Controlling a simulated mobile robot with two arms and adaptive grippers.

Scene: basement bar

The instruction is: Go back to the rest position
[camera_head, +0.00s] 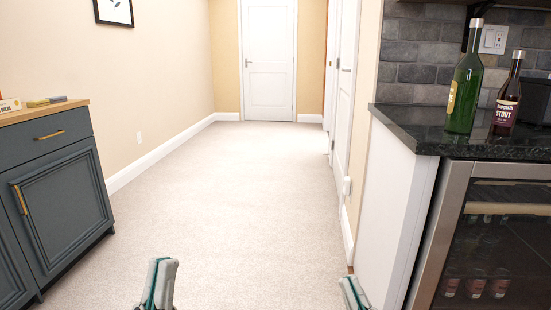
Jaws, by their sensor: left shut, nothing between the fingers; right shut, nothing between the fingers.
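My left gripper (158,284) shows at the bottom edge, left of the middle. It is grey with teal edges, its fingers are together, and nothing is held in it. My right gripper (354,293) shows at the bottom edge, right of the middle, close to the white end panel of the bar counter. It is also shut and empty, and only its tip is in view. Both are over the light carpet (225,185). The rest of both arms is out of the picture.
A dark blue cabinet (62,190) stands at the left. At the right, a black stone counter (400,122) bears a green bottle (465,95) and a brown stout bottle (507,100), above a glass-door fridge (495,240). The carpet between is clear to a white door (268,60).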

